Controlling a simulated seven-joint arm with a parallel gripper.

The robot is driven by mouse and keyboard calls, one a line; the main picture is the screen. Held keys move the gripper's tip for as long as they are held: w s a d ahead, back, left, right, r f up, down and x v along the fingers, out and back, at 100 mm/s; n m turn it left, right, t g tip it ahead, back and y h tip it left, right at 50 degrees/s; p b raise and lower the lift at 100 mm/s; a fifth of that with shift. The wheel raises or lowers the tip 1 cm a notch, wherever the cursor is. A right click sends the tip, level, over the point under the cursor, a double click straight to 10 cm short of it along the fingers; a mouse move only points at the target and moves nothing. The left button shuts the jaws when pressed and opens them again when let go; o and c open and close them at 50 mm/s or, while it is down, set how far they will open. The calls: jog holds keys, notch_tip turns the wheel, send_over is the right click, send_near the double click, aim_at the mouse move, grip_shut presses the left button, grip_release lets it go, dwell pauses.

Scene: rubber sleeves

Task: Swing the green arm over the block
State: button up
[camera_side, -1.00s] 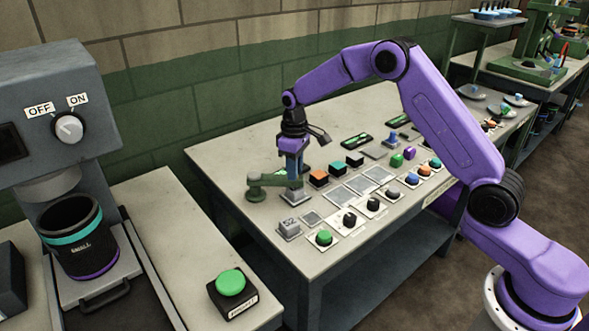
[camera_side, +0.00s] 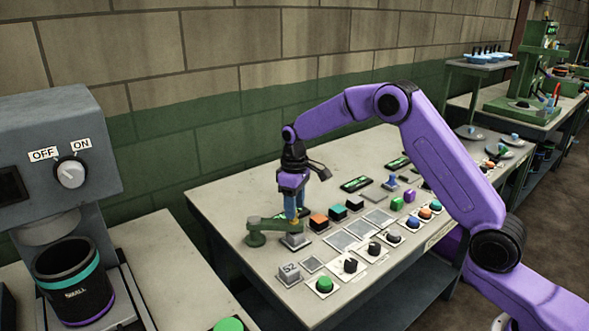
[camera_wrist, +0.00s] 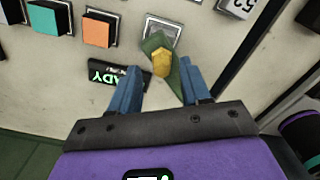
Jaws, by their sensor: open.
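The green arm (camera_side: 268,229) pivots on a post at its left end and reaches right, with a yellow knob (camera_wrist: 162,63) on its free end. That end lies partly over a flat grey square (camera_side: 297,242); the square also shows in the wrist view (camera_wrist: 163,28). My gripper (camera_side: 297,212) is above the arm's free end, fingers apart on either side of the knob (camera_wrist: 160,70). I cannot tell if they touch it.
Orange (camera_side: 318,222) and teal (camera_side: 338,213) square buttons sit to the right. A green button (camera_side: 324,285) and dark knobs line the front. A lit sign (camera_wrist: 115,75) lies by the left finger. The table (camera_side: 222,208) is clear at the back left.

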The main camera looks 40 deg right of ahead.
notch_tip(320, 180, up, 15)
dwell(0.3)
jog(key=shift+f, duration=0.1)
jog(key=s+a+n, duration=0.2)
jog(key=s+a, duration=0.2)
jog(key=s, duration=0.5)
jog(key=s+a+n, duration=0.1)
jog(key=s+a, duration=0.3)
jog(key=s, duration=0.6)
jog(key=s+d+f+n, duration=0.1)
jog(key=s+d+f, duration=0.1)
jog(key=s, duration=0.5)
jog(key=s+d+f+n, duration=0.1)
jog(key=s+d+f, duration=0.1)
jog(key=s, duration=0.6)
jog(key=s+d+f+n, duration=0.2)
jog(key=s+d+f, duration=0.1)
jog(key=s, duration=0.5)
jog(key=shift+s+d, duration=0.25)
jog(key=shift+d, duration=0.15)
